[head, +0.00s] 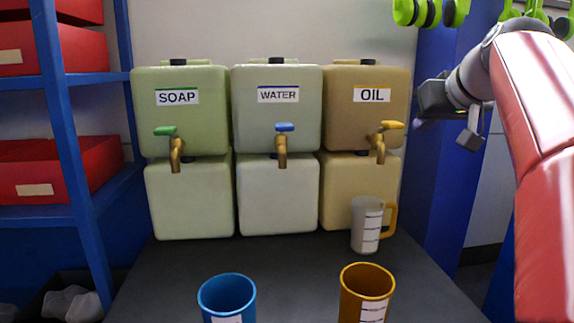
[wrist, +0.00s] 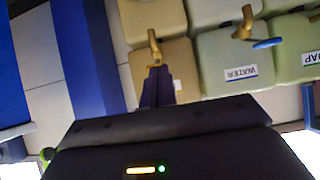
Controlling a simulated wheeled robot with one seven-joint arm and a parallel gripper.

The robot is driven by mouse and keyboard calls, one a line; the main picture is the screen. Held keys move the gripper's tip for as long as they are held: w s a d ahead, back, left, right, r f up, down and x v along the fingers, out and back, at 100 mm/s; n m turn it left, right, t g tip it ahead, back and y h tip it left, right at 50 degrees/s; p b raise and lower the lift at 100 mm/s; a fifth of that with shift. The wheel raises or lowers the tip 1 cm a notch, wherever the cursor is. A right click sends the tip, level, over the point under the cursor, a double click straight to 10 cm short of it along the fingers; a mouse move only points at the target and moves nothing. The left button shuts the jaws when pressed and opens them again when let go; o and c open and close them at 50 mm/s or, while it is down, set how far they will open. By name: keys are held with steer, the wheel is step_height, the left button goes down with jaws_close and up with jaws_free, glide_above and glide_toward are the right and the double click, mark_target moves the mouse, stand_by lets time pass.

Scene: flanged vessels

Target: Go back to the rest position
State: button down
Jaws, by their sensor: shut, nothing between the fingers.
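My gripper (head: 422,121) hangs at the right of the head view, right of the oil tank (head: 345,105) and apart from it. Its fingers are together and empty; they also show in the wrist view (wrist: 158,85), where the oil tap (wrist: 153,44) appears just beyond them. In the head view the oil tap has a yellow handle (head: 391,125). A pale measuring cup (head: 363,228) with an orange handle stands upright on the dark table, below and slightly left of the oil tap. What it holds cannot be seen.
The water tank (head: 300,110) and soap tank (head: 207,113) stand left of the oil tank. A blue cup (head: 227,292) and an orange cup (head: 367,284) stand at the table's front. A blue shelf (head: 62,115) with red bins is at left, a blue post (head: 430,190) at right.

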steer(key=s+a+f+g+p, duration=0.3)
steer(key=s+a+f+p, duration=0.1)
steer(key=s+a+f, duration=0.65)
steer(key=s+a+f+g+p, duration=0.1)
steer(key=s+a+f, duration=0.1)
steer(key=s+f, duration=0.4)
steer(key=s+a+f+g+p, duration=0.1)
steer(key=s+a+f+p, duration=0.1)
steer(key=s+f, duration=0.4)
step_height(320, 180, down, 4)
steer(key=shift+s+a+r+g, duration=0.1)
steer(key=shift+s+a+g, duration=0.2)
steer(key=shift+a, duration=0.05)
